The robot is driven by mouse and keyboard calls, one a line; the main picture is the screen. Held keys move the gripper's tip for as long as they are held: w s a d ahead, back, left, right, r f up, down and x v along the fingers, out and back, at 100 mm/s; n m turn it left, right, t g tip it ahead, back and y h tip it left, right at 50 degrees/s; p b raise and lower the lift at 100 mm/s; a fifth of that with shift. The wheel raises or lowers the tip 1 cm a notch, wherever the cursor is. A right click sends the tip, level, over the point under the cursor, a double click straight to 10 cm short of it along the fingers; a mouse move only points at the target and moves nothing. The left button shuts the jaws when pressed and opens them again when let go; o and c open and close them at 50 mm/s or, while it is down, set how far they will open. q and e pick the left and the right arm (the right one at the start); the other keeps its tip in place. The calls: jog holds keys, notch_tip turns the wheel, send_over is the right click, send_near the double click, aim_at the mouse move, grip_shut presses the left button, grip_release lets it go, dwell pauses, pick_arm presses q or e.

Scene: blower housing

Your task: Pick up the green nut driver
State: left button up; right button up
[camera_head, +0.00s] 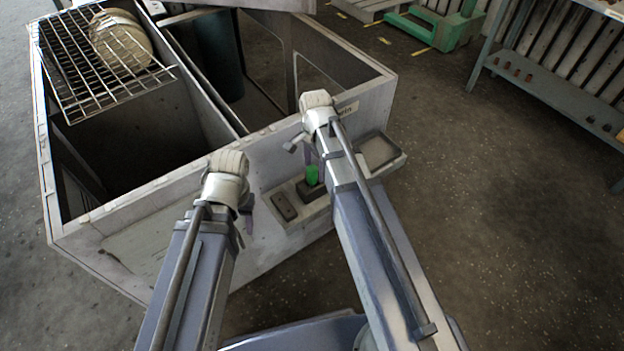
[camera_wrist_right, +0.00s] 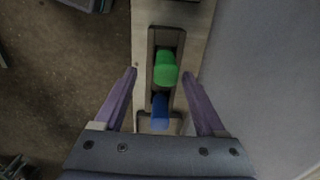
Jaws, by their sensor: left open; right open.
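The green nut driver (camera_head: 312,175) stands in a dark slot of a ledge on the front of the grey housing. In the right wrist view the green nut driver (camera_wrist_right: 165,69) shows its handle end, between and slightly ahead of my right gripper's fingers. My right gripper (camera_wrist_right: 160,74) is open and empty, with a finger to each side of the handle and gaps between. In the head view its arm partly covers the ledge. My left gripper (camera_head: 248,218) is open, left of the ledge; its fingers are mostly hidden behind its wrist.
A blue handle (camera_wrist_right: 160,112) stands close to the green one in the right wrist view. The ledge (camera_head: 300,218) also has a dark recess (camera_head: 284,206) and a shallow tray (camera_head: 378,152). The open housing (camera_head: 215,105) has a wire rack (camera_head: 90,60) on top.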

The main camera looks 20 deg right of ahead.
aim_at(312, 176)
jog(key=f+b, duration=0.5)
jog(key=shift+w+a+f, duration=0.1)
jog(key=shift+w+a, duration=0.2)
grip_shut()
dwell(0.5)
